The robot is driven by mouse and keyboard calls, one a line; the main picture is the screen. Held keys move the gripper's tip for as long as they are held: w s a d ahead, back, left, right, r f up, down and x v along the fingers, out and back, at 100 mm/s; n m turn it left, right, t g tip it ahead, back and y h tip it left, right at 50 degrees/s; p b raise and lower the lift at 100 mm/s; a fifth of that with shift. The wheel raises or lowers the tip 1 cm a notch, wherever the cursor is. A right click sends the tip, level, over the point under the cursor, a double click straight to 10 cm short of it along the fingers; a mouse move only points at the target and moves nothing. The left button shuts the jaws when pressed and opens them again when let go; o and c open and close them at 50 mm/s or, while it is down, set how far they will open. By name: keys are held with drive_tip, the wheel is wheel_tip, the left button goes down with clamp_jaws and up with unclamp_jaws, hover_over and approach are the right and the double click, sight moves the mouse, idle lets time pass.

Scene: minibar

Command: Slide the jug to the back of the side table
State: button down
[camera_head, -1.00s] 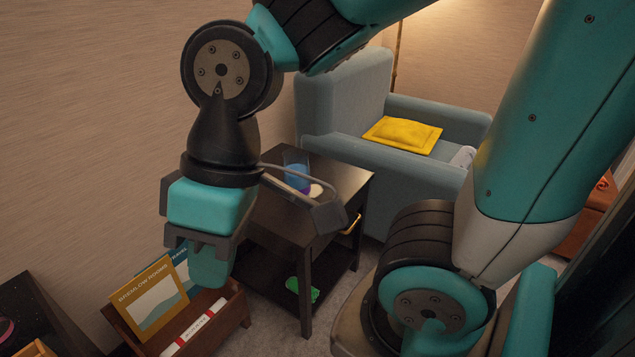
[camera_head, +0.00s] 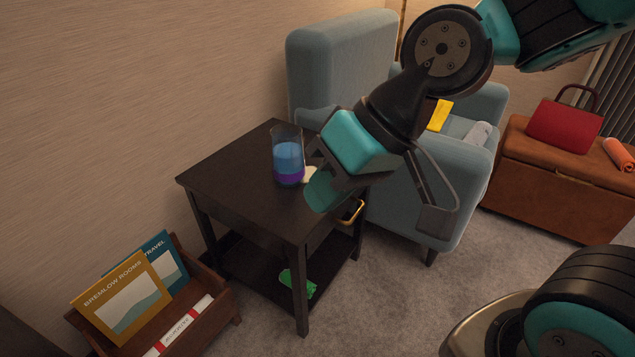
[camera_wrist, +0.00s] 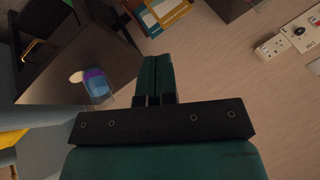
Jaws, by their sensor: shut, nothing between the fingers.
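The jug (camera_head: 288,158) is a clear vessel with blue and purple contents. It stands upright on the dark wooden side table (camera_head: 232,185), toward the right part of the top. My gripper (camera_head: 318,196) is shut and empty, at the right front of the jug, by the table's right edge in the head view. A small pale item (camera_head: 310,174) beside the jug is partly hidden by my gripper. In the wrist view the jug (camera_wrist: 97,85) lies left of my shut fingers (camera_wrist: 153,80), apart from them, over the table top (camera_wrist: 60,80).
A grey-blue armchair (camera_head: 340,62) stands behind and right of the table. A wooden rack (camera_head: 212,322) with books is at the lower left. A green item (camera_head: 296,283) is on the lower shelf. The table's left half is clear.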

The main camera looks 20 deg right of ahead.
drive_tip(key=w+f+m+t+y+b, duration=0.2)
drive_tip(key=w+f+m+t+b, duration=0.15)
drive_tip(key=w+f+b, duration=0.45)
drive_tip(key=m+t+h+b, duration=0.4)
drive_tip(key=m+t+b, duration=0.85)
drive_tip(key=m, duration=0.35)
approach(298, 164)
drive_tip(key=shift+g, duration=0.5)
drive_tip(key=p+x, duration=0.3)
drive_tip(key=p, duration=0.1)
drive_tip(key=r+p+x, duration=0.1)
drive_tip(key=p+x, duration=0.2)
drive_tip(key=p, duration=0.1)
drive_tip(key=shift+w+r, duration=0.1)
drive_tip(key=shift+w, duration=0.2)
drive_tip(key=shift+w+a, duration=0.1)
drive_tip(key=shift+w, duration=0.35)
